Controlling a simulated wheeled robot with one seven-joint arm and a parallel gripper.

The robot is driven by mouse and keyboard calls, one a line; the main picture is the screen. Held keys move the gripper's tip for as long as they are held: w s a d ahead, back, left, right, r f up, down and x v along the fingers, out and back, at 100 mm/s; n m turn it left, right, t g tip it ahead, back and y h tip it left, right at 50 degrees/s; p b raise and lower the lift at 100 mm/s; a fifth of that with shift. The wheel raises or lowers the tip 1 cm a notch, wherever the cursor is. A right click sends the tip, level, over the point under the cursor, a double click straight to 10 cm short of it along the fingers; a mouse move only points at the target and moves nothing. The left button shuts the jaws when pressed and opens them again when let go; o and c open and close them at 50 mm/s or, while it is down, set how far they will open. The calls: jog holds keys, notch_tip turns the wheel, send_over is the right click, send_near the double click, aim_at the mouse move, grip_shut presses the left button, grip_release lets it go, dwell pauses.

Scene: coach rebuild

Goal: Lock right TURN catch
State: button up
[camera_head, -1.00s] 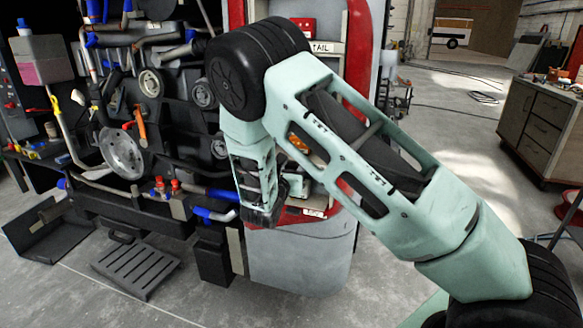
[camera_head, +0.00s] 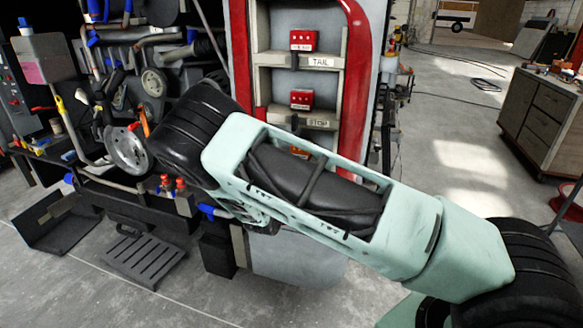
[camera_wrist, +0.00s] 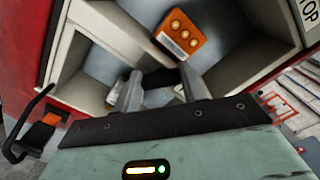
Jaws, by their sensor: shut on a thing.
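The orange TURN lamp box (camera_wrist: 181,32) with three amber buttons sits in a pale compartment, upper middle of the wrist view. A dark, catch-like piece (camera_wrist: 162,77) lies just below it. My gripper (camera_wrist: 160,86) has its two grey fingers reaching into the compartment, one on each side of this dark piece and shut on it. The piece is mostly hidden, so I cannot tell which way it is turned. In the head view my arm covers the gripper and most of the compartment; only a bit of orange (camera_head: 299,152) shows above the arm.
Above are shelves labelled TAIL (camera_head: 320,62) and STOP (camera_head: 318,123), with red lamp boxes (camera_head: 302,41), inside a red frame (camera_head: 356,70). The engine (camera_head: 120,90) stands left. A black lever with an orange part (camera_wrist: 50,119) is left of my gripper. Open floor lies right.

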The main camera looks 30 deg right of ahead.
jog(key=shift+a+f+n+p, duration=0.1)
jog(key=shift+n+p, duration=0.85)
jog(key=shift+n, duration=0.9)
jog(key=shift+f+n+p, duration=0.1)
jog(key=shift+n+p, duration=0.8)
jog(key=shift+n, duration=0.95)
jog(key=o, duration=1)
jog(key=b+v, duration=0.4)
jog(key=v, duration=1.3)
jog(key=shift+s+a, duration=0.15)
